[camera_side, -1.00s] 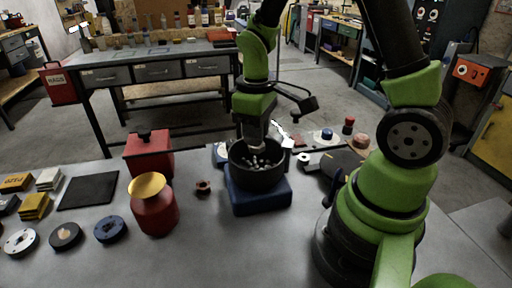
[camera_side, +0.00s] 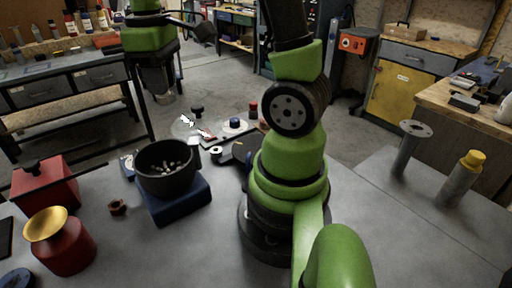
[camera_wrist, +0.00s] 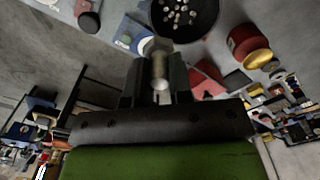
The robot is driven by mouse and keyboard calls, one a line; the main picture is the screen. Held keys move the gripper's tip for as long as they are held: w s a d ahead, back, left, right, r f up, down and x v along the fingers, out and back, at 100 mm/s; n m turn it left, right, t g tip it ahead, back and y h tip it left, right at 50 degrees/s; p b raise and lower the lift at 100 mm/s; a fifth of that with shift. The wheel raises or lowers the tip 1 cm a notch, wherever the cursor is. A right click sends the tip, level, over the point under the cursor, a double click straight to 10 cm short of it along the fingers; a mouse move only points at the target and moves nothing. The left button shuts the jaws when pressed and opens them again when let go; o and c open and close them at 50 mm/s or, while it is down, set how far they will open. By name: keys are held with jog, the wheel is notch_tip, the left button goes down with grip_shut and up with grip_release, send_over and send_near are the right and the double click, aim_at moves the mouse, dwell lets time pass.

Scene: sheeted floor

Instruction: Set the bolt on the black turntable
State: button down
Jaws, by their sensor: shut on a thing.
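My gripper (camera_wrist: 158,82) is shut on a bolt, whose hex head (camera_wrist: 157,47) points away from the wrist camera, its shank between the fingers. In the side view my gripper (camera_side: 163,97) hangs raised above the floor behind the table; the bolt is too small to make out there. A flat dark disc (camera_side: 241,150), likely the black turntable, lies beside my arm's base, partly hidden by the arm. I cannot identify it surely in the wrist view. A black bowl (camera_side: 145,184) of small metal parts stands on a blue base (camera_side: 176,210).
A red vase with a gold mouth (camera_side: 68,254) and a red box (camera_side: 44,190) stand left of the bowl. A small brown ring (camera_side: 117,207) lies between. Behind the disc are a blue-topped piece (camera_side: 235,123) and a red-topped piece (camera_side: 253,108).

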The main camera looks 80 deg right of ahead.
jog(key=s+d+m, duration=0.4)
jog(key=s+d, duration=0.2)
jog(key=d, duration=0.3)
jog(key=m, duration=0.3)
send_over(249, 142)
notch_tip(249, 142, down, 12)
jog(key=shift+s+f, duration=0.1)
jog(key=shift+f, duration=2.75)
jog(key=c, duration=1)
grip_release()
jog(key=shift+f, duration=0.1)
jog(key=shift+c, duration=0.2)
